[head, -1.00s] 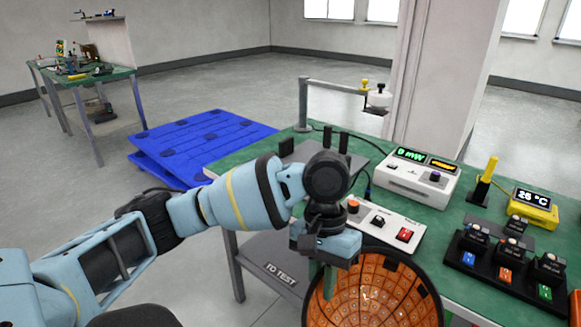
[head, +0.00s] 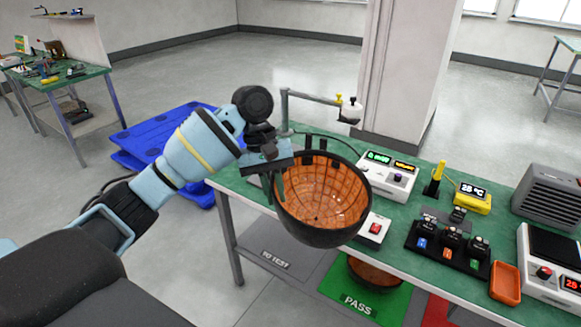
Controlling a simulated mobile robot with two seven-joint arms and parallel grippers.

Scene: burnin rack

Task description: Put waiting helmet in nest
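The helmet (head: 335,195), a dark bowl with an orange gridded lining, hangs tilted with its open side facing me, over the front edge of the green table. My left gripper (head: 277,187) is at its left rim, with its fingers shut on that rim. The nest appears to be the grey plate with dark upright posts (head: 323,144) behind the helmet. The helmet and my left arm hide most of it. My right gripper is not in view.
A second orange-lined helmet (head: 376,272) sits on the green PASS mat (head: 345,296) below the table. A swing arm with a white-and-dark head (head: 350,112) stands behind the nest. A meter box (head: 388,180), a switch panel (head: 374,229) and a black battery dock (head: 447,245) stand to the right.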

